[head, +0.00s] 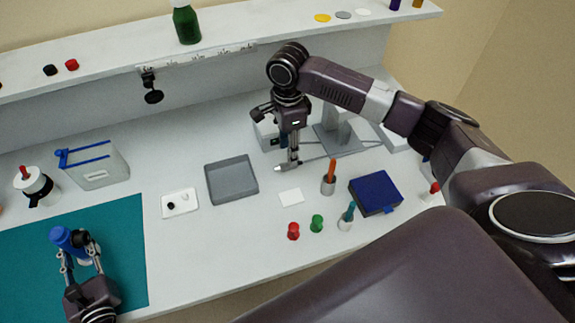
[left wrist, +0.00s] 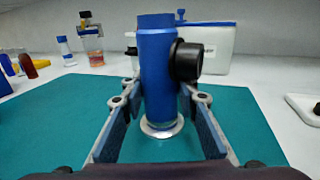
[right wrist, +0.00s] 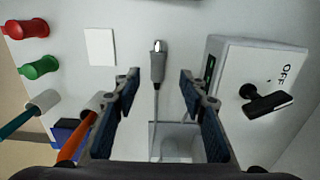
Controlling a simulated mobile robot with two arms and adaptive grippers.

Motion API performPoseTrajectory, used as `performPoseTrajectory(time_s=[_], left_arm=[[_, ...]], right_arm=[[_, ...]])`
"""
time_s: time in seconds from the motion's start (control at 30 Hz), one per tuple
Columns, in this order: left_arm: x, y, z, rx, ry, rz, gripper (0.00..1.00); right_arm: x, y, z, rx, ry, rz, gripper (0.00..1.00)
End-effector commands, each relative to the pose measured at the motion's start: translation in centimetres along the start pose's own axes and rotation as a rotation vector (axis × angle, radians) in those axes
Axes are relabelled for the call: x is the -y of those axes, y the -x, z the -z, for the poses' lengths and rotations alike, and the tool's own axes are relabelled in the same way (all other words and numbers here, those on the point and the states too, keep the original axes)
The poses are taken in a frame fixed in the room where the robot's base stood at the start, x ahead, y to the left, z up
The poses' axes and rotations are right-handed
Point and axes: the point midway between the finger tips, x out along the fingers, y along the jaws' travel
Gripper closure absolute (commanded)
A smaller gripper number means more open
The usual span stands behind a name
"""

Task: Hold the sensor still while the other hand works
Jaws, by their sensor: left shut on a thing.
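The sensor, a blue cylinder (head: 60,237) with a black round knob on its side, stands upright over the teal mat (head: 125,250). In the left wrist view the blue sensor (left wrist: 156,65) is between the pads of my left gripper (left wrist: 158,100), which is shut on it. A silver disc shows at its lower end. My right gripper (head: 290,155) is open over the white bench. In the right wrist view a grey cable plug (right wrist: 158,62) lies just past the open fingertips of the right gripper (right wrist: 167,85), with nothing between the pads.
A white box marked OFF (right wrist: 255,75) with a black lever stands beside the right gripper. A grey tray (head: 231,181), a white card (head: 291,197), a blue case (head: 376,192), and red (head: 293,231) and green (head: 317,223) pieces are on the bench. A shelf runs along the back.

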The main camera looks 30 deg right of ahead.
Motion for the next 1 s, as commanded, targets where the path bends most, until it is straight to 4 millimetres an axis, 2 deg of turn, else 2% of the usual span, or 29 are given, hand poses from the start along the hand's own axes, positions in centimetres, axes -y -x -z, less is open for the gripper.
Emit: performPoseTrajectory(time_s=[0.33, 0.67, 1.0], left_arm=[[0.0, 0.0, 0.0, 0.001, 0.0, 0.0, 1.0], [0.0, 0.0, 0.0, 0.001, 0.0, 0.0, 1.0], [0.0, 0.0, 0.0, 0.001, 0.0, 0.0, 1.0]], right_arm=[[-0.4, -4.5, -0.2, -0.002, 0.0, -0.001, 0.61], [-0.3, -5.2, -0.3, 0.0, 0.001, 0.001, 0.62], [-0.3, -5.1, -0.3, 0.0, 0.002, 0.0, 1.0]])
